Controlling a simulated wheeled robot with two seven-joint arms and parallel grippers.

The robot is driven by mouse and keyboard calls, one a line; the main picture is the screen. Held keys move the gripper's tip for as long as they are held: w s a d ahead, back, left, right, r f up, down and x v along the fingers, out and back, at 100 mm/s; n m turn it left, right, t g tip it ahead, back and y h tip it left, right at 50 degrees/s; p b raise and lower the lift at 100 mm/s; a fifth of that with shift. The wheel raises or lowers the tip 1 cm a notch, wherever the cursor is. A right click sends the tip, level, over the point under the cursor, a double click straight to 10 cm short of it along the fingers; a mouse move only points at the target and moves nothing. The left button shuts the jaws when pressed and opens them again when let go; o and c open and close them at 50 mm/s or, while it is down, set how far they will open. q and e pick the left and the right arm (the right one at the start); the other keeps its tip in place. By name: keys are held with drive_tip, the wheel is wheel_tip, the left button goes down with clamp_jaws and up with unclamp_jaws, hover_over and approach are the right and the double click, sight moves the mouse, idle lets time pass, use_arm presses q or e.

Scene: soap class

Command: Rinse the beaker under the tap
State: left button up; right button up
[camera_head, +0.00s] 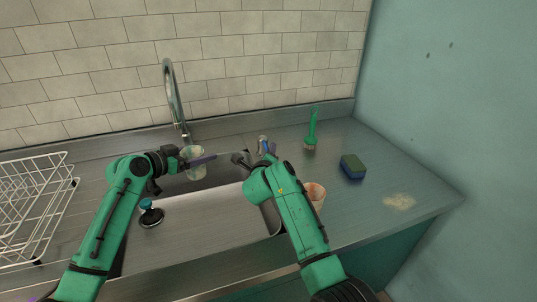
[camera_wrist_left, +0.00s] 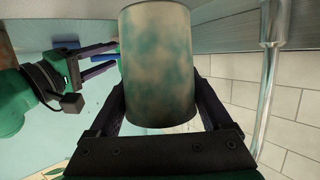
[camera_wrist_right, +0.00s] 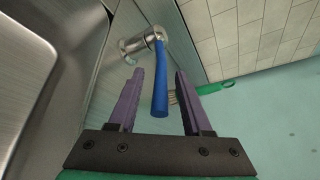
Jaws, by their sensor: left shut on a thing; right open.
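The beaker (camera_head: 193,172), pale with greenish stains, is held over the back left of the sink, near the tap's (camera_head: 174,95) curved spout. My left gripper (camera_head: 190,163) is shut on it; the stained side fills the middle of the left wrist view (camera_wrist_left: 160,65). Whether the beaker is exactly under the outlet is hard to tell, and I see no clear water stream. My right gripper (camera_head: 266,152) is open at the chrome valve (camera_wrist_right: 140,42) behind the sink. In the right wrist view its blue lever (camera_wrist_right: 160,85) shows between the parted fingers (camera_wrist_right: 163,100).
A white wire rack (camera_head: 35,200) stands left. The right counter is otherwise clear.

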wheel_tip(320, 180, up, 10)
drive_tip(key=shift+s+r, duration=0.1)
drive_tip(key=shift+s, duration=0.05)
drive_tip(key=shift+w+f, duration=0.2)
drive_tip(key=shift+n+y, duration=0.6)
drive_tip(key=shift+y, duration=0.1)
drive_tip(key=s+f, duration=0.2)
drive_tip(key=s, duration=0.2)
drive_tip(key=s+f, duration=0.3)
drive_tip(key=s, duration=0.1)
drive_tip(key=s+f, duration=0.2)
drive_tip(key=s, duration=0.2)
drive_tip(key=shift+d+f, duration=0.15)
drive_tip(key=shift+d, duration=0.05)
drive_tip(key=x, duration=1.2)
drive_tip(key=shift+a, duration=0.15)
clamp_jaws()
